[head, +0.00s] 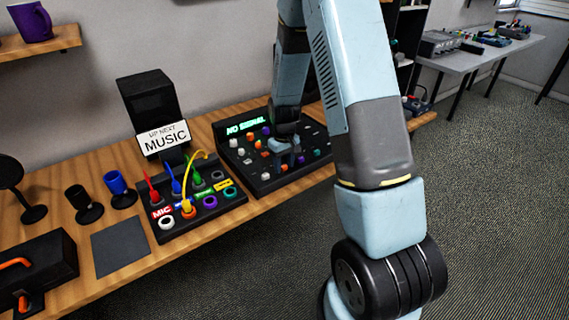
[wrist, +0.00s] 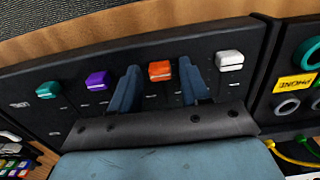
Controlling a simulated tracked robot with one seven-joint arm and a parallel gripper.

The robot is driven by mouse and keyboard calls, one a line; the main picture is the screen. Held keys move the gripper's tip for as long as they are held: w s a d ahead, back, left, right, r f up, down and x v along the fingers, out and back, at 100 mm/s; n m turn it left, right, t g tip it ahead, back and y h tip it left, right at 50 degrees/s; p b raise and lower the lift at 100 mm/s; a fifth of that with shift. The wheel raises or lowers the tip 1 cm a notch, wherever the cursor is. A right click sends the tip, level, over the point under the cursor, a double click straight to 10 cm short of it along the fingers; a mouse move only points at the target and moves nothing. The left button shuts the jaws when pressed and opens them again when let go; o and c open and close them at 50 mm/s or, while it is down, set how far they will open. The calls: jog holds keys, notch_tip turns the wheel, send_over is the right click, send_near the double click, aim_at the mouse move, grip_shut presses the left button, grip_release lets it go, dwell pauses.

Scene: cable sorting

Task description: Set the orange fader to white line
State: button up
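The orange fader (wrist: 160,71) is a small block-shaped cap on the dark mixer panel (wrist: 62,72), between the purple fader (wrist: 96,80) and the white fader (wrist: 229,61). My gripper (wrist: 158,86) is open, with one blue finger on each side of the orange fader and a visible gap to both. In the head view my gripper (head: 284,147) is low over the mixer (head: 262,186), and my arm hides part of it. Small pale marks show beside the fader tracks; I cannot tell which one is the white line.
A teal fader (wrist: 48,90) sits farther left on the panel. The cable box (head: 222,206) with plugged cables stands left of the mixer. A "MUSIC" sign (head: 163,137) stands behind it. Cups and a grey mat (head: 120,245) lie farther left on the wooden table.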

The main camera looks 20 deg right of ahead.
grip_shut()
dwell(0.4)
jog(key=w, duration=0.2)
jog(key=w+a, duration=0.1)
jog(key=w, duration=0.1)
jog(key=shift+w+a, duration=0.15)
jog(key=shift+o, duration=0.8)
grip_release()
notch_tip(320, 180, up, 14)
jog(key=shift+f, duration=0.15)
